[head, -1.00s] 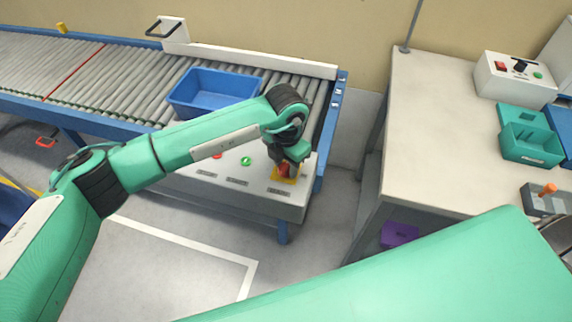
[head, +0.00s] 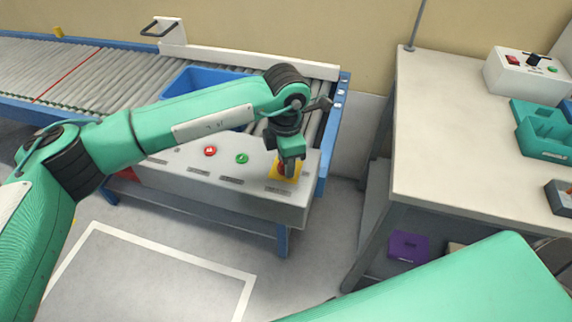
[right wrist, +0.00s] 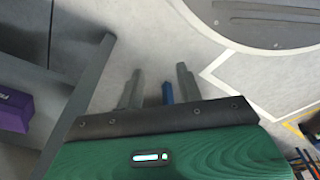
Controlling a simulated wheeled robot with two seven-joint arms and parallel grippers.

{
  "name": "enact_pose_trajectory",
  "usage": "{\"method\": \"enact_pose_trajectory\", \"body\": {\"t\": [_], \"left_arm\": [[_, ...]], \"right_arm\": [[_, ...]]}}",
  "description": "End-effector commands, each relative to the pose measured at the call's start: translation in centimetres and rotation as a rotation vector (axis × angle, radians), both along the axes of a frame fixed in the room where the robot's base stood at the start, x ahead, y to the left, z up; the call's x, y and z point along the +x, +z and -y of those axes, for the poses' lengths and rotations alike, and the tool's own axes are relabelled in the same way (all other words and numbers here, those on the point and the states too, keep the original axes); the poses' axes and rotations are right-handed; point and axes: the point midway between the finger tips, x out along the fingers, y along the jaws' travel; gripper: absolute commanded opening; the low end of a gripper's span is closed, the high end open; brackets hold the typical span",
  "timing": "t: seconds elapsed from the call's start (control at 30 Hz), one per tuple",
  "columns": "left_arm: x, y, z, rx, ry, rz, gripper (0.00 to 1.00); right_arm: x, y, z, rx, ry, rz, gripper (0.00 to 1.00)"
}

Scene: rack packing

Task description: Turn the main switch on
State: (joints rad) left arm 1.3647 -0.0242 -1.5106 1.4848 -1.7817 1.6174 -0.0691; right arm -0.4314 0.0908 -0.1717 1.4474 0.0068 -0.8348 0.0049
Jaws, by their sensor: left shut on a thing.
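The main switch is a red knob on a yellow plate (head: 294,177), at the right end of the sloped grey control panel (head: 245,196) on the conveyor's front. My left gripper (head: 287,166) points down over the plate and is shut on the knob, hiding most of it.
A red button (head: 210,151) and a green button (head: 242,158) sit left of the switch on the panel. A blue bin (head: 190,83) stands on the rollers behind my left arm. A workbench (head: 450,150) stands to the right, with a purple box (head: 408,246) below.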

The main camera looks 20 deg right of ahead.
Motion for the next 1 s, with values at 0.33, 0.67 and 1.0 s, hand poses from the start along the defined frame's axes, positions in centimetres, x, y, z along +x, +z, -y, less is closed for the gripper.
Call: {"method": "enact_pose_trajectory", "body": {"t": [0.33,0.67,1.0], "left_arm": [[0.1,-0.3,0.0,-0.001,-0.165,0.004,0.15],[0.1,-0.3,0.0,-0.002,-0.337,0.003,0.15],[0.1,-0.4,0.0,-0.001,-0.6,0.004,0.15]], "right_arm": [[2.9,7.4,-1.3,0.018,-0.011,0.014,0.36],[4.0,13.1,-1.6,0.028,-0.013,0.056,0.36],[4.1,19.5,-1.4,0.041,-0.013,0.133,0.36]]}}
